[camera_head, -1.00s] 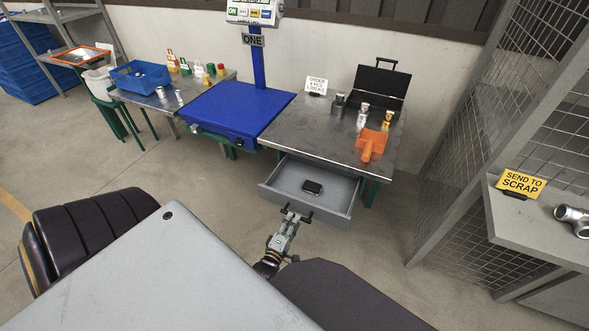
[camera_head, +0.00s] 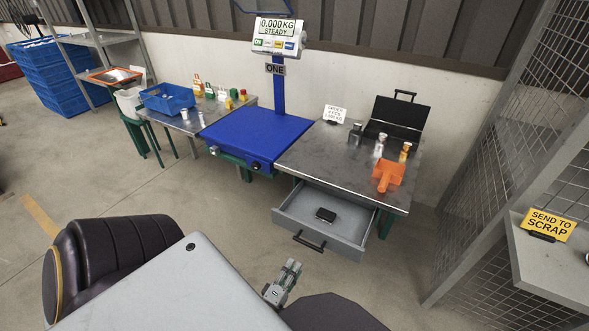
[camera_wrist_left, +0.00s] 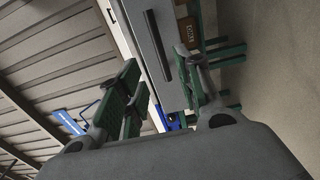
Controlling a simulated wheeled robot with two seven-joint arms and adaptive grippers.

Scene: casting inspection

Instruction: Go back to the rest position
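My left gripper (camera_head: 292,264) is in front of the bench, below the open drawer (camera_head: 293,233) in the head view. It is apart from the drawer's black handle (camera_head: 309,244). In the left wrist view my left gripper (camera_wrist_left: 157,62) has its two green-padded fingers apart with nothing held between them. The drawer front (camera_wrist_left: 147,42) and its handle (camera_wrist_left: 158,46) show beyond the fingers. My right gripper is in neither view.
A small black object (camera_head: 326,215) lies in the drawer. The steel bench (camera_head: 330,155) carries metal fittings and an orange part (camera_head: 388,175). The blue scale (camera_head: 255,137) is empty and reads 0.000 kg. A mesh cage and scrap shelf (camera_head: 560,275) stand at right. Floor left of the drawer is clear.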

